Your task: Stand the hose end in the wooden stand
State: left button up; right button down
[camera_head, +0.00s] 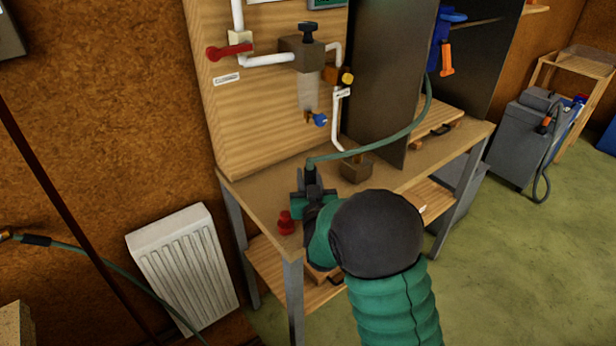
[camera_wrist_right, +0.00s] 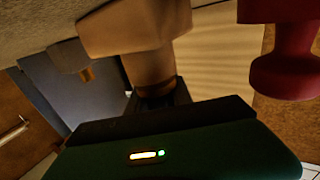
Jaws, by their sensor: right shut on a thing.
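The green hose (camera_head: 385,138) runs from the blue holder down to its dark hose end (camera_head: 311,174). My right gripper (camera_head: 308,198) is shut on the hose end, which is upright above the bench's left part. In the right wrist view, the dark hose end (camera_wrist_right: 158,97) shows between the jaws, and a tan, tapered block (camera_wrist_right: 135,28) lies directly beyond it. In the head view a brown block (camera_head: 356,169), which looks like the wooden stand, sits right of the gripper. I cannot tell whether both blocks are the same, or whether the end touches one. My left gripper is out of view.
A red knob-shaped thing (camera_head: 286,222) stands on the workbench (camera_head: 245,190) close to the gripper; it also shows in the wrist view (camera_wrist_right: 285,50). Pipes and valves (camera_head: 308,55) are fixed to the back panel.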

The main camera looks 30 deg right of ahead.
jog(key=c, duration=1.1)
grip_release()
jog(key=shift+o, duration=0.2)
jog(key=v, duration=0.7)
jog(key=shift+s+a+f, duration=0.1)
jog(key=shift+s+a, duration=0.1)
jog(key=shift+s, duration=0.1)
jog(key=s+p, duration=0.1)
jog(key=p, duration=0.5)
jog(key=s+a+r+p, duration=0.1)
jog(key=p, duration=0.4)
jog(key=shift+s+a+p, duration=0.15)
jog(key=shift+s+p, duration=0.2)
jog(key=shift+p, duration=0.05)
jog(key=f+p+v, duration=0.1)
jog(key=p+v, duration=0.3)
jog(key=v, duration=0.2)
jog(key=shift+p, duration=0.4)
